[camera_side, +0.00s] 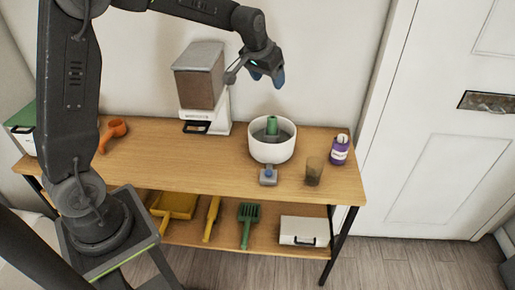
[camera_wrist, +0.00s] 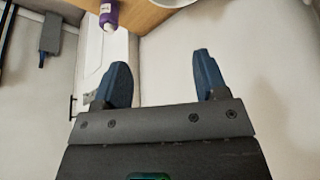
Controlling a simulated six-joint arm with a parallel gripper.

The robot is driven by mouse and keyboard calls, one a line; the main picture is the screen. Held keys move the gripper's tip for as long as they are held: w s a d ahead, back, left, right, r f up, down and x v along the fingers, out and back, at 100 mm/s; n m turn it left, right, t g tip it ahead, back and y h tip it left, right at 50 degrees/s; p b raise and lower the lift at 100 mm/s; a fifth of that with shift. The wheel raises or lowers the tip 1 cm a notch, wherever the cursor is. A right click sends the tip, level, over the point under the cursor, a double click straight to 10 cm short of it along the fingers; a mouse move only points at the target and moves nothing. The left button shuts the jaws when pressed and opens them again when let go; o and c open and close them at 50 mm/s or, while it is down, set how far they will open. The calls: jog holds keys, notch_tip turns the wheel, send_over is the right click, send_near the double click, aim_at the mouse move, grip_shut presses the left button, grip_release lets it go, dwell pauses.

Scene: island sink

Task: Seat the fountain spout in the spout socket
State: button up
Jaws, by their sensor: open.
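A white round fountain bowl (camera_side: 273,150) stands on the right half of the wooden table. A green upright piece that looks like the spout (camera_side: 272,126) stands inside it, its top above the rim. Its lower end and any socket are hidden by the bowl, so I cannot tell how it sits. My gripper (camera_side: 266,82) hangs above and behind the bowl, near the wall, apart from the spout. In the wrist view its two blue fingers (camera_wrist: 162,65) are spread with nothing between them. The wrist view shows only a sliver of a white rim (camera_wrist: 172,2) at the top.
A small grey block with a blue knob (camera_side: 268,177) sits before the bowl. A brown cup (camera_side: 314,171) and purple bottle (camera_side: 339,150) stand to the right. A feeder (camera_side: 203,85) and orange scoop (camera_side: 113,131) are left. The lower shelf (camera_side: 185,235) holds tools and a white case (camera_side: 303,231).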

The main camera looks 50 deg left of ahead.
jog(key=s+d+r+m, duration=0.1)
jog(key=s+d+r, duration=0.2)
jog(key=s, duration=0.4)
jog(key=s+d+r, duration=0.3)
jog(key=s+r, duration=0.1)
jog(key=s, duration=0.3)
jog(key=s+d+f, duration=0.1)
jog(key=s, duration=0.6)
jog(key=s+d+f+m+h, duration=0.1)
jog(key=s+d+f, duration=0.1)
jog(key=s, duration=0.6)
jog(key=shift+s+d+t, duration=0.25)
jog(key=shift+s+t, duration=0.05)
jog(key=shift+t, duration=0.1)
jog(key=shift+c, duration=0.4)
